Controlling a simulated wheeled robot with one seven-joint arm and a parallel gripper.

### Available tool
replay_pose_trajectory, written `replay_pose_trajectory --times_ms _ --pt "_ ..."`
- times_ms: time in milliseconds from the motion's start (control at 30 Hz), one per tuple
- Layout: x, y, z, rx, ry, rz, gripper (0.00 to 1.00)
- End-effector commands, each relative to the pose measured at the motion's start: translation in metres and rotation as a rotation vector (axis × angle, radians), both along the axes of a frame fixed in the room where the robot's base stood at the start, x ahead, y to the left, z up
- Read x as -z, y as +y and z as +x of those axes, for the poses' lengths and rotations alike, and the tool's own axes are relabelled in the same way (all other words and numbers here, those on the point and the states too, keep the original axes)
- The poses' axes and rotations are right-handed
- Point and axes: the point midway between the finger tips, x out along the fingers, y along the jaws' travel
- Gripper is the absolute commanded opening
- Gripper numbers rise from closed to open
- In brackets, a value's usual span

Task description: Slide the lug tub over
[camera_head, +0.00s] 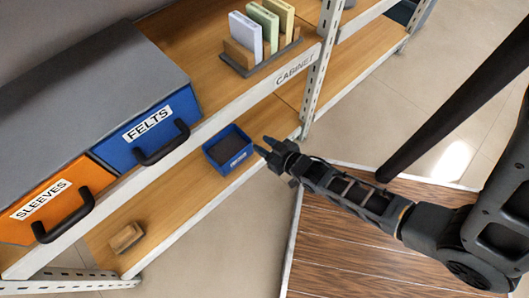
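A small open blue tub (246,157), likely the lug tub, sits on the lower wooden shelf near its front edge. It has a dark inside and a white label on its front that is too small to read. My gripper (262,145) is just to the right of the tub, with its two dark fingertips spread apart and pointing left towards the tub's right side. Nothing shows between the fingers. I cannot tell whether a fingertip touches the tub.
A metal upright (318,70) stands right of the tub. A wooden block (126,237) lies on the lower shelf at left. Above are an orange SLEEVES drawer (22,230), a blue FELTS drawer (125,150) and a rack (262,65) of pads. The shelf between tub and block is clear.

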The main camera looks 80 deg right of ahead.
Motion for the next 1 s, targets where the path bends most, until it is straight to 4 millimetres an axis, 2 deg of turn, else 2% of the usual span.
replay_pose_trajectory --times_ms 33,133,567,767,1000 --pt "0.015 -0.006 0.003 0.015 0.000 0.004 0.35" --pt "0.023 -0.012 0.005 0.030 0.001 0.009 0.35" --pt "0.025 -0.014 0.006 0.032 0.002 0.010 0.35" --pt "0.034 -0.025 0.023 0.032 0.000 0.009 0.35" --pt "0.052 -0.046 0.056 0.031 0.001 0.010 0.35"
